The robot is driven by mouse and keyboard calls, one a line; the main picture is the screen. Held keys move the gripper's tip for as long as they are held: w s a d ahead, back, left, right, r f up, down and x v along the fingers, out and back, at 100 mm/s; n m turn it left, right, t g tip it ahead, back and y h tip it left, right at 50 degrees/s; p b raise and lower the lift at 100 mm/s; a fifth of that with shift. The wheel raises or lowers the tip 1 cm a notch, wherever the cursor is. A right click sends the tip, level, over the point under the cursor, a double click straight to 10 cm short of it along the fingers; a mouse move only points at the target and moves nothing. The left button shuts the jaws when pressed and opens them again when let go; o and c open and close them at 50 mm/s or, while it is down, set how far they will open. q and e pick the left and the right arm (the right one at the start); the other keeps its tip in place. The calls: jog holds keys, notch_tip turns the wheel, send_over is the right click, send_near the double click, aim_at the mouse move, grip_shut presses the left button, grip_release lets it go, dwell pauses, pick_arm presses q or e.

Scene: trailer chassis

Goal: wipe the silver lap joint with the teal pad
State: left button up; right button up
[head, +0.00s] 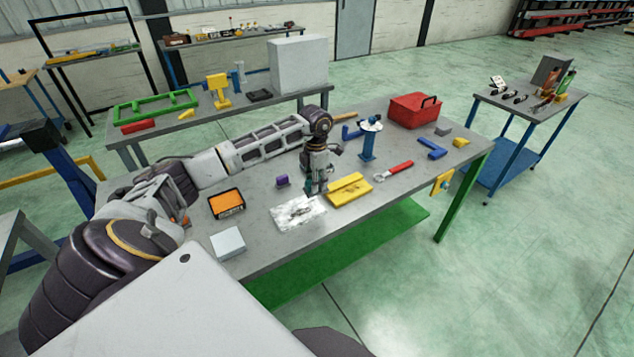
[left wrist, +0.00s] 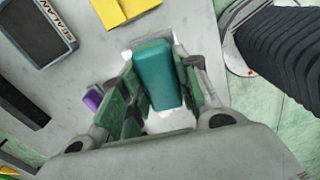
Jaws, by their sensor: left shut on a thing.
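The silver lap joint (head: 298,212) lies flat near the front edge of the grey workbench, with dark smudges on its face. My left gripper (head: 317,188) points down just behind its back right side in the head view. It is shut on the teal pad (left wrist: 158,75), which fills the space between the fingers in the left wrist view. A bright silvery patch shows around and below the pad there, partly hidden by the gripper. I cannot tell whether the pad touches the joint. My right gripper is not in view.
On the workbench (head: 255,258), a yellow piece (head: 349,190) lies right of the joint, and a purple block (head: 282,182) stands behind it. An orange-topped box (head: 227,204) and a pale block (head: 228,243) are left. A red-handled tool (head: 394,170) and blue stand (head: 368,145) are farther right.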

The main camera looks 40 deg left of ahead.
pick_arm(q)
jog(key=shift+w+d+n, duration=0.2)
jog(key=shift+w+n, duration=0.05)
jog(key=shift+n, duration=0.05)
jog(key=shift+s+a+n, duration=0.1)
jog(key=shift+a+n, duration=0.15)
jog(key=shift+n, duration=0.05)
jog(key=shift+d, duration=0.15)
